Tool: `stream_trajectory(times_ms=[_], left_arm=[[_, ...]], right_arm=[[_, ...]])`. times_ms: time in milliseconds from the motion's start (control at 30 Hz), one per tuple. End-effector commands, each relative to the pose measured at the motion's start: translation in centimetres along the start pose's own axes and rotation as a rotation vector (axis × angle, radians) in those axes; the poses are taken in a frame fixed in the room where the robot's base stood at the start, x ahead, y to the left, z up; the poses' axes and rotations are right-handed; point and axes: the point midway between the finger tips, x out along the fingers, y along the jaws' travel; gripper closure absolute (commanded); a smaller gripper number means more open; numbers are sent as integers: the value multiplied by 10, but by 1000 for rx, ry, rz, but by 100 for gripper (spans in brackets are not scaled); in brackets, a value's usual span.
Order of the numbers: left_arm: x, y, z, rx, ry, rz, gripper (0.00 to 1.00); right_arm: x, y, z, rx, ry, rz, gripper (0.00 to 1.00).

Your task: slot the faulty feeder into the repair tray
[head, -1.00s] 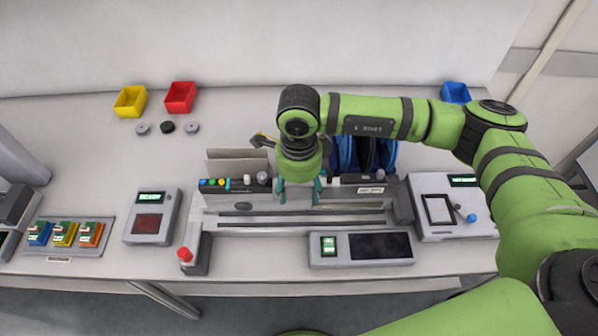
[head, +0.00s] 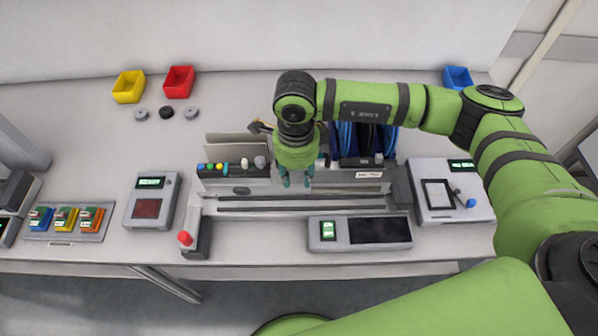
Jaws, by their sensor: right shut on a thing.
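The feeder (head: 235,187) is a long, flat grey body standing lengthwise on the bench, with coloured knobs along its top left end and a white label at its right. It stands just behind a low grey tray (head: 300,224) with dark slots running along it. My right gripper (head: 297,182) points down at the middle of the feeder with its teal fingers close together, shut on it. The exact grip spot is hidden by the fingers and wrist. I cannot tell whether the feeder touches the tray. My left gripper is not in view.
Blue reels (head: 362,140) stand behind the feeder. A red-knobbed lever (head: 185,238), a READY box (head: 151,208), a screen panel (head: 360,234) and a device with a blue-knobbed handle (head: 450,195) surround the tray. Yellow (head: 128,88) and red (head: 179,83) bins sit at the back.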

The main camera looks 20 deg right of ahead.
Motion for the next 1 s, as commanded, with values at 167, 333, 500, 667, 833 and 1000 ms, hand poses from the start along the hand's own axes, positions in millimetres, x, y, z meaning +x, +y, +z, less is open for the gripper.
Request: stream_trajectory(times_ms=[167,333,500,667,833,1000], left_arm=[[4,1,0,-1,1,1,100],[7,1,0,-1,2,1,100],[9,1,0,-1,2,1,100],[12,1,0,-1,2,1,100],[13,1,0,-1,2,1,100],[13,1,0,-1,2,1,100]], right_arm=[[1,1,6,-2,-5,1,100],[1,1,11,-3,-7,1,100],[1,1,16,-4,-7,1,100],[1,1,20,-4,-8,2,100],[0,1,23,-3,-7,2,53],[0,1,22,-2,-6,1,38]])
